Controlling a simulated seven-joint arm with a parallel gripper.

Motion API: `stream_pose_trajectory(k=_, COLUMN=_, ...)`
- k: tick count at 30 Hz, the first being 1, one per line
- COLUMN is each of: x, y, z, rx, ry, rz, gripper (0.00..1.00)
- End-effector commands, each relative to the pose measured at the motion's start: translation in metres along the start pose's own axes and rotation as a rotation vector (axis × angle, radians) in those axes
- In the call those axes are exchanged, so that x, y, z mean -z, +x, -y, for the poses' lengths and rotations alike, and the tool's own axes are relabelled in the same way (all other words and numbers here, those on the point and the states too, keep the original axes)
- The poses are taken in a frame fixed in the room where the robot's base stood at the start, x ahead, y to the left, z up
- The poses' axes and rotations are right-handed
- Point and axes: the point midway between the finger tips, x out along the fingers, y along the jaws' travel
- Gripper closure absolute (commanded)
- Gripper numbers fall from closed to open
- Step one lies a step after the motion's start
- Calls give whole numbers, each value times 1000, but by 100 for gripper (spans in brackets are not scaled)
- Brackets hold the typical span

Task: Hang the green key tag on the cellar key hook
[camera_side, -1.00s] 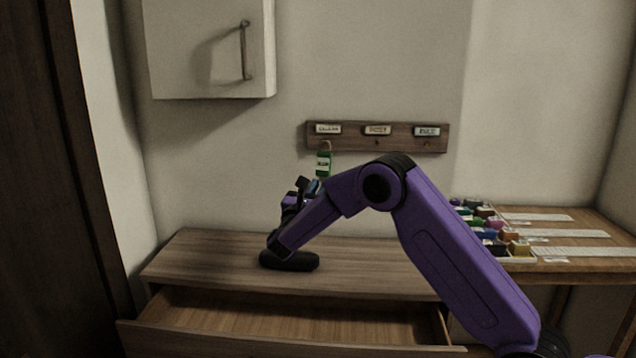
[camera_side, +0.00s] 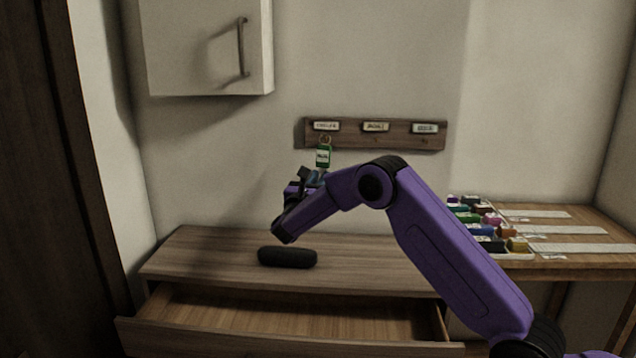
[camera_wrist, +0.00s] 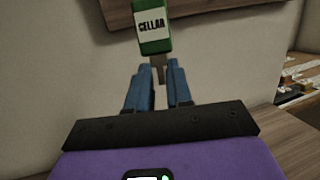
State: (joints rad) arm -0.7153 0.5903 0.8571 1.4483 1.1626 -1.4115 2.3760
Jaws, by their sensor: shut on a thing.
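The green key tag (camera_side: 323,157) is upright in front of the wall, with its ring at the top close below the leftmost label of the key rack (camera_side: 350,133). In the wrist view the tag (camera_wrist: 154,28) carries a white label reading CELLAR. My gripper (camera_side: 317,178) is below the tag. In the wrist view its blue fingers (camera_wrist: 157,75) are shut on a narrow piece at the tag's lower end. The leftmost rack label (camera_side: 326,126) looks like the cellar one, though it is blurred. I cannot tell whether the ring is around the hook or only in front of it.
A dark oblong object (camera_side: 287,257) lies on the wooden cabinet top (camera_side: 210,255), above an open drawer (camera_side: 270,315). A wall cupboard (camera_side: 200,50) hangs at upper left. A side table (camera_side: 580,255) at right holds several coloured tags.

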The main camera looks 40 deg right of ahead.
Motion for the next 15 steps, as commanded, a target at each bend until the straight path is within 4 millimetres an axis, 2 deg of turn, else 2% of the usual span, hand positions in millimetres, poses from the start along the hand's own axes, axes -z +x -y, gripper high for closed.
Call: stream_pose_trajectory(k=15, x=8, y=25, z=-7, rx=0, ry=-1, rz=-1, gripper=100)
